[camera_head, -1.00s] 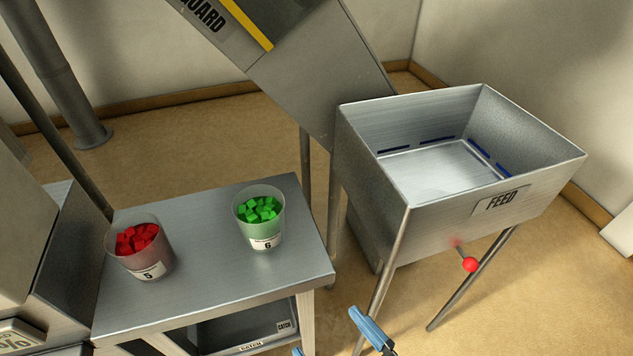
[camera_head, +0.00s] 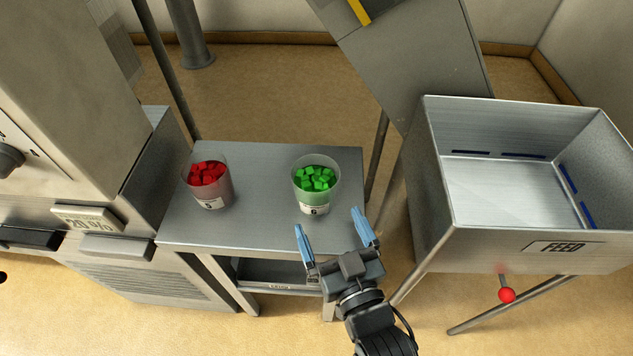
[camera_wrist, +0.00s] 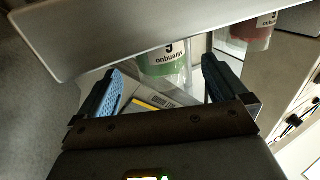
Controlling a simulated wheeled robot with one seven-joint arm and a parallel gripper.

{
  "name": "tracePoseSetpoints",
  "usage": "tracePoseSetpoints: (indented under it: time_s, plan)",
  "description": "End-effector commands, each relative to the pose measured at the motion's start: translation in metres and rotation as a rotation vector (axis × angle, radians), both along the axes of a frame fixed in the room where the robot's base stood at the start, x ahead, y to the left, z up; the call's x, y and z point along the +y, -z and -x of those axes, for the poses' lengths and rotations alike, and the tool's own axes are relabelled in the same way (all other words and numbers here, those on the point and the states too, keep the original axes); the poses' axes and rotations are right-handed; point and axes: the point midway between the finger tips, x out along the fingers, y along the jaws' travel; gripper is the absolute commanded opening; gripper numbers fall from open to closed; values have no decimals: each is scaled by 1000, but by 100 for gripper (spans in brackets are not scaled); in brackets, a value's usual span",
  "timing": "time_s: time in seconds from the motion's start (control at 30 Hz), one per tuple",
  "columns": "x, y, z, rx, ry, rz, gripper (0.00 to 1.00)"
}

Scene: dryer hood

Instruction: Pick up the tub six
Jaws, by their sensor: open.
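Tub six (camera_head: 316,185) is a clear tub of green cubes with a white label marked 6. In the wrist view the tub (camera_wrist: 165,63) appears upside down beyond the fingers (camera_wrist: 162,78), partly cut off by a grey metal edge. No contact with the tub shows.
A tub of red cubes (camera_head: 208,182), labelled 5, stands left of tub six on the table (camera_head: 255,225). The FEED hopper (camera_head: 520,250) with a red knob (camera_head: 507,295) is close on the right. A machine (camera_head: 70,110) stands left. A shelf sits under the table.

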Motion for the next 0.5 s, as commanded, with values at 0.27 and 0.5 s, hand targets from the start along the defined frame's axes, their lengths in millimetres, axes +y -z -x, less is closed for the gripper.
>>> tracePoseSetpoints:
  time_s: [0.27,0.5]
  plan:
    - [8,-2,-29,-3,3,1,100]
    - [18,0,-57,-2,4,-2,100]
